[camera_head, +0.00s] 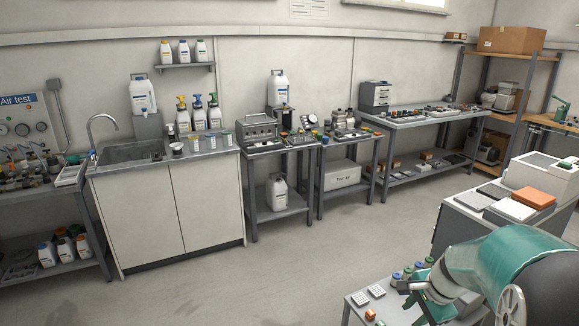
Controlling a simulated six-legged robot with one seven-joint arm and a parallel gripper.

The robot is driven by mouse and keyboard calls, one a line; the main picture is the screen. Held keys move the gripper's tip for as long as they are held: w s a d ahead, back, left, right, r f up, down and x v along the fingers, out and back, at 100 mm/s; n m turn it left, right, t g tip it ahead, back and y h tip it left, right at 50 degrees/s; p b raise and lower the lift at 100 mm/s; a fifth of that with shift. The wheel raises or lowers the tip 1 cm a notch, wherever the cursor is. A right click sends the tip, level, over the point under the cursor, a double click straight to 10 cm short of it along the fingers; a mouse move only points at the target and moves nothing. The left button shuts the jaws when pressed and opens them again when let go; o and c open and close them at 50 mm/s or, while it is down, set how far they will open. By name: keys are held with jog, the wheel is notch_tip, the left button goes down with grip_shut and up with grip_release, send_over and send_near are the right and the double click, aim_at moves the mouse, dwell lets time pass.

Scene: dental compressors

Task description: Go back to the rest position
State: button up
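My arm, teal and white with a black joint, fills the lower right corner of the head view. What looks like my gripper (418,288) is at its left end, over a small grey table (352,316). The fingers are small and partly merged with the things behind them, so I cannot tell whether they are open or shut. I see nothing clearly held.
A small orange block (370,315), pale trays (368,294) and capped bottles (396,277) sit near my gripper. A grey bench with an orange box (533,198) stands behind my arm. A sink cabinet (165,217) and workbenches line the wall. The middle floor (270,275) is clear.

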jog(key=s+a+r+n+t+h, duration=0.1)
jog(key=s+a+r+n+t, duration=0.1)
jog(key=s+a+r+n, duration=1.2)
jog(key=s+a+n, duration=0.1)
jog(key=s+a, duration=0.1)
jog(key=s, duration=0.1)
jog(key=shift+n+h, duration=0.3)
jog(key=shift+s+d, duration=0.1)
